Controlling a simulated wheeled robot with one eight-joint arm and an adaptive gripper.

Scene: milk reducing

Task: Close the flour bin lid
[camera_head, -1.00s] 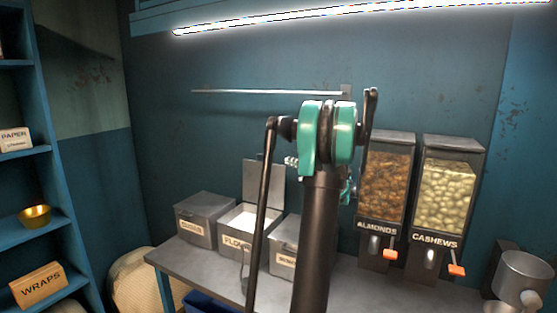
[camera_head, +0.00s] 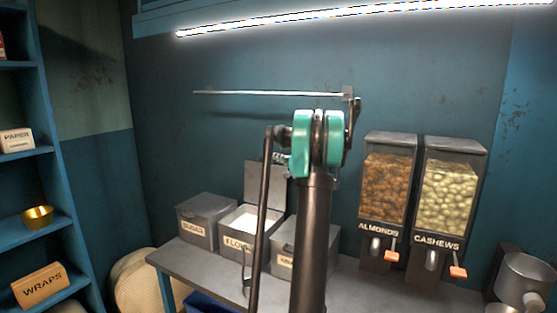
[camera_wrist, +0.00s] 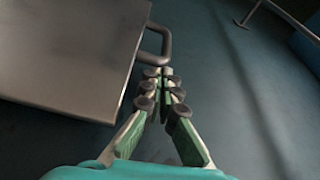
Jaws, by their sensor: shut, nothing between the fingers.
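The flour bin (camera_head: 233,243) stands on the counter in the head view, with white flour showing inside. Its grey lid (camera_head: 265,185) is raised upright at the back. My arm hides part of the bin's right side. In the wrist view a flat grey panel (camera_wrist: 70,50), which looks like the raised lid, fills the upper left, with a loop handle (camera_wrist: 163,42) on its right edge. My gripper (camera_wrist: 165,72) is shut and empty, its tips close beside the handle's lower end. I cannot tell whether they touch. In the head view the gripper is mostly hidden behind my arm.
A closed bin (camera_head: 206,218) stands left of the flour bin and another closed bin (camera_head: 300,245) right of it. Almond (camera_head: 387,190) and cashew (camera_head: 449,195) dispensers stand further right. A thin rail (camera_head: 270,93) runs along the wall above.

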